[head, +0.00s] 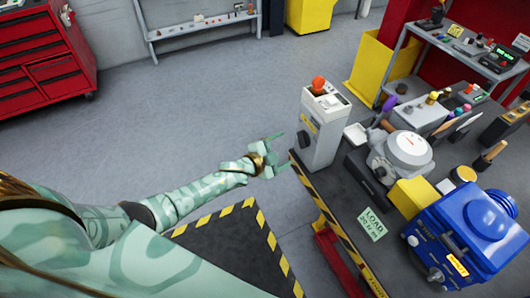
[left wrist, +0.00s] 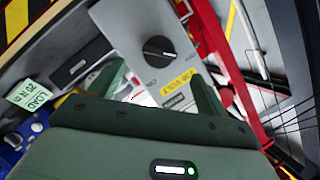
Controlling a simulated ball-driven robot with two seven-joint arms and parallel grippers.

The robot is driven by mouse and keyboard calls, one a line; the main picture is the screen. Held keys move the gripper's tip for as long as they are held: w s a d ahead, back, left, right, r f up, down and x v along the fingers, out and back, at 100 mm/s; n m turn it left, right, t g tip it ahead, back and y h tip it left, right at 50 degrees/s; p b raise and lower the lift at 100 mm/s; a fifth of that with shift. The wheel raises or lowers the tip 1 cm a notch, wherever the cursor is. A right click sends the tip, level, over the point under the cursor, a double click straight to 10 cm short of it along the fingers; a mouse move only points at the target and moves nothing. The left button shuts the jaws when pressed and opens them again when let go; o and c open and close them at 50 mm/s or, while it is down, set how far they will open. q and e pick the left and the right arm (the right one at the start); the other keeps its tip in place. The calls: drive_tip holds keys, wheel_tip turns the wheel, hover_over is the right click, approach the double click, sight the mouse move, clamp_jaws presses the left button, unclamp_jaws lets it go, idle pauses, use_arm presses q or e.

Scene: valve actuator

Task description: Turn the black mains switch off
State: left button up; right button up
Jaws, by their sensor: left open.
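The black mains switch (left wrist: 159,48) is a round rotary knob on the face of a grey box (head: 321,135). It carries a pale pointer line across it, but the small lettering around it is too blurred to read. In the head view a dark knob (head: 304,139) shows on the box's near-left face, below a yellow label. My left gripper (head: 276,152) is open and empty, just left of that face. In the left wrist view its two fingers (left wrist: 158,72) point toward the face, one on each side, with the knob beyond them and apart from them. My right gripper is out of view.
The box stands at the left end of a dark workbench (head: 337,195). A blue machine (head: 465,235), a yellow block (head: 413,195), a silver round housing (head: 405,152) and a LOAD card (head: 372,224) are right of it. Grey floor is free on the left.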

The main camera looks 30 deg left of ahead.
use_arm(q)
drive_tip(key=v, duration=0.8)
drive_tip(key=shift+s+p, duration=0.25)
drive_tip(key=shift+p, duration=0.2)
drive_tip(key=s+a+f+n+g+y+b, duration=0.25)
drive_tip(key=s+f, duration=0.25)
drive_tip(key=f, duration=0.4)
drive_tip(key=s+a+f+n+g+y+b, duration=0.1)
drive_tip(key=s+a+f+n+g, duration=0.15)
drive_tip(key=s+f, duration=0.45)
drive_tip(key=s+a+f+n+g+y+b, duration=0.1)
drive_tip(key=s+a+f+n+y+b, duration=0.2)
drive_tip(key=f, duration=0.8)
drive_tip(key=s+d+f+g+b, duration=0.2)
drive_tip(key=s+f, duration=0.4)
drive_tip(key=s, duration=0.4)
drive_tip(key=s+d+f+n+g+b, duration=0.1)
drive_tip(key=s+d+f+g+b, duration=0.1)
drive_tip(key=s+f, duration=0.5)
drive_tip(key=s+d+f+n+g+h+b, duration=0.1)
drive_tip(key=s+d+f+g+b, duration=0.1)
drive_tip(key=s+f, duration=0.5)
drive_tip(key=s+g+b, duration=0.1)
drive_tip(key=s+b, duration=0.1)
drive_tip(key=s, duration=0.4)
drive_tip(key=shift+f, duration=0.1)
